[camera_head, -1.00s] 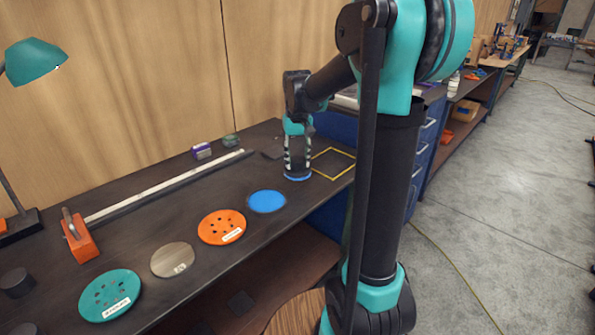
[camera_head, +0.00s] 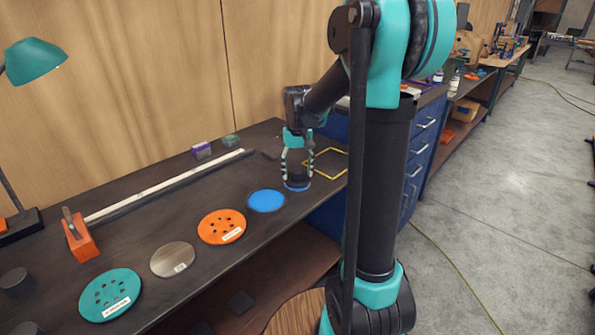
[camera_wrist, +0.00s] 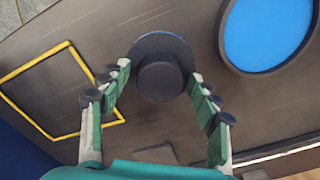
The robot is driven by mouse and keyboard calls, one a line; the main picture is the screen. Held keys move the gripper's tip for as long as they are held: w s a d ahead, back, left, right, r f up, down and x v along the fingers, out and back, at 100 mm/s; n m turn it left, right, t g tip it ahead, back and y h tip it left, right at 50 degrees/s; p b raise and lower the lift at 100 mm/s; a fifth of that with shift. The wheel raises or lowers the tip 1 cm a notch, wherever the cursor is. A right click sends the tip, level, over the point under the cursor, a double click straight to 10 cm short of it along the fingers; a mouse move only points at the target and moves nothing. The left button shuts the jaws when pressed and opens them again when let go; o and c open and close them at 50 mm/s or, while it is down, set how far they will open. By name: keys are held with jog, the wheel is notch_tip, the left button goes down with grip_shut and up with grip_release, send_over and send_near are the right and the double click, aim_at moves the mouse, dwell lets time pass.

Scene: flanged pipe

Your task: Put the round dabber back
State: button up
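The round dabber (camera_wrist: 161,78) is a dark disc with a round knob on top and a thin blue lower edge. It stands on the dark bench between the blue disc and the yellow square outline, outside both. In the head view the dabber (camera_head: 297,186) shows low under my gripper (camera_head: 298,172). In the wrist view the fingers of my gripper (camera_wrist: 160,70) are spread on both sides of the knob, with gaps showing. The yellow outline (camera_wrist: 22,69) lies left of the dabber, and the blue disc (camera_wrist: 266,30) lies upper right.
An orange disc (camera_head: 222,227), a wooden-looking disc (camera_head: 172,260) and a teal disc (camera_head: 110,294) lie along the bench. A long pale rule (camera_head: 165,187), an orange block (camera_head: 80,243) and a lamp (camera_head: 35,60) are left. Blue drawers (camera_head: 417,150) stand right.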

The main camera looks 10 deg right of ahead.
aim_at(298, 169)
notch_tip(298, 169, up, 12)
jog(key=shift+r, duration=0.15)
dwell(0.6)
